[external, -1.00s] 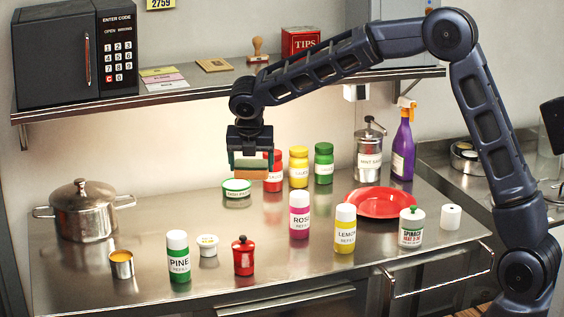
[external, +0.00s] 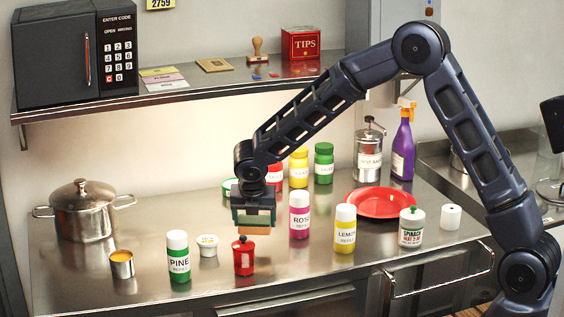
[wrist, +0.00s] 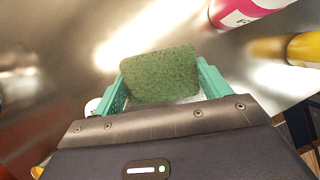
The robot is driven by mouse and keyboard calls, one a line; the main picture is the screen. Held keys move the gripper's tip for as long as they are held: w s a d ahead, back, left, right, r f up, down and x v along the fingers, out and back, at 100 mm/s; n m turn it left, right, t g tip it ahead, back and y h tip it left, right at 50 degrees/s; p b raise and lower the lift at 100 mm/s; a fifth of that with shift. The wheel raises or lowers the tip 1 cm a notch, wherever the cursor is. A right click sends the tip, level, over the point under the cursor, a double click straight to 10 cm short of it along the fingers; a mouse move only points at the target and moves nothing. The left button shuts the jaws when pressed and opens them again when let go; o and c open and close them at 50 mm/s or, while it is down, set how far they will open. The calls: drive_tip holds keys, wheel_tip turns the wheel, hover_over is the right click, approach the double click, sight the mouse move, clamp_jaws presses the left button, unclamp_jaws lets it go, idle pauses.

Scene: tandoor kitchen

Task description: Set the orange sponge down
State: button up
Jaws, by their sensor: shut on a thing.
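The orange sponge (external: 254,231) is held in my gripper (external: 254,215), above the steel counter (external: 322,262), its orange side facing down. In the wrist view the sponge (wrist: 160,75) shows its dark green top, between the two teal fingers of my gripper (wrist: 163,90), which are shut on it. In the external view it appears just above and behind the red lidded pot (external: 243,258). How high it is over the counter is hard to tell.
The pink ROSE bottle (external: 299,216) and yellow LEMON bottle (external: 344,231) stand to the right. A small white tub (external: 208,246) and green PINE bottle (external: 178,258) stand to the left. A red plate (external: 383,203) lies farther right. The counter's left middle is clear.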

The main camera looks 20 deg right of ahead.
sight(255, 233)
drive_tip(key=shift+f, duration=2.2)
drive_tip(key=o, duration=1)
drive_tip(key=shift+f, duration=0.1)
drive_tip(key=shift+c, duration=0.2)
drive_tip(key=v, duration=1.2)
